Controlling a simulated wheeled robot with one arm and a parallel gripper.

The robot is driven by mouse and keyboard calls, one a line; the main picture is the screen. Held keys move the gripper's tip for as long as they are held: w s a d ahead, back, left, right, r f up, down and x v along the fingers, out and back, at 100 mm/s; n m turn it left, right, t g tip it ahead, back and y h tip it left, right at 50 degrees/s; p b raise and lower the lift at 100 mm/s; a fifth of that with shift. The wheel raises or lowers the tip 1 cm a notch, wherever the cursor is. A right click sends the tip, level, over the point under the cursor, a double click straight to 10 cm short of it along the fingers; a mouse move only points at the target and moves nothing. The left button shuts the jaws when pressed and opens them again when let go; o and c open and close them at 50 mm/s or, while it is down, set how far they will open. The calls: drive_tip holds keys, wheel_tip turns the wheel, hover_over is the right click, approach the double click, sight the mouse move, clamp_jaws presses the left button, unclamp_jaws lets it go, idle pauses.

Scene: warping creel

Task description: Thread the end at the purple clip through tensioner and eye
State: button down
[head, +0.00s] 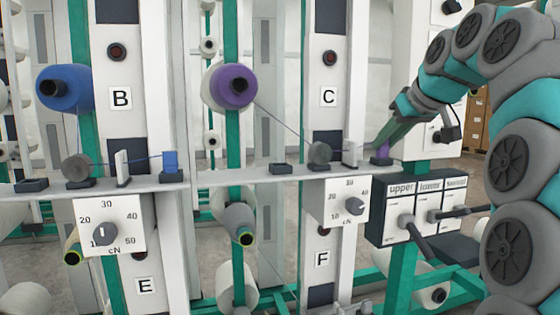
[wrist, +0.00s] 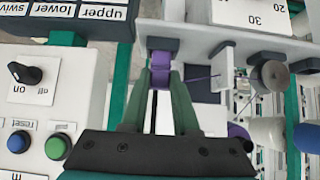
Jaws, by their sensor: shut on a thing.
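The purple clip (head: 381,152) is at the dark holder right of the eye on the rail. It also shows in the wrist view (wrist: 160,72), between my fingertips. My gripper (head: 386,143) reaches down from the right and is shut on it. Thread runs from the purple spool (head: 233,87) down to the round grey tensioner (head: 320,152). The white eye plate (head: 349,152) stands right of the tensioner. In the wrist view a purple thread (wrist: 200,79) runs from the clip to the eye plate (wrist: 222,64). Whether the clip is fully seated is hidden by my fingers.
An empty dark holder (head: 281,168) sits left of the tensioner. A dial box (head: 341,202) hangs below the rail. A switch box (head: 412,212) with levers stands close below my gripper. A blue clip (head: 171,161) with its thread is on the left rail.

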drive_tip(key=shift+f, duration=0.1)
drive_tip(key=shift+f+b, duration=0.3)
drive_tip(key=shift+b, duration=0.05)
drive_tip(key=shift+c, duration=1.7)
unclamp_jaws()
drive_tip(key=shift+r, duration=0.1)
drive_tip(key=p+v, duration=0.2)
drive_tip(key=v, duration=0.5)
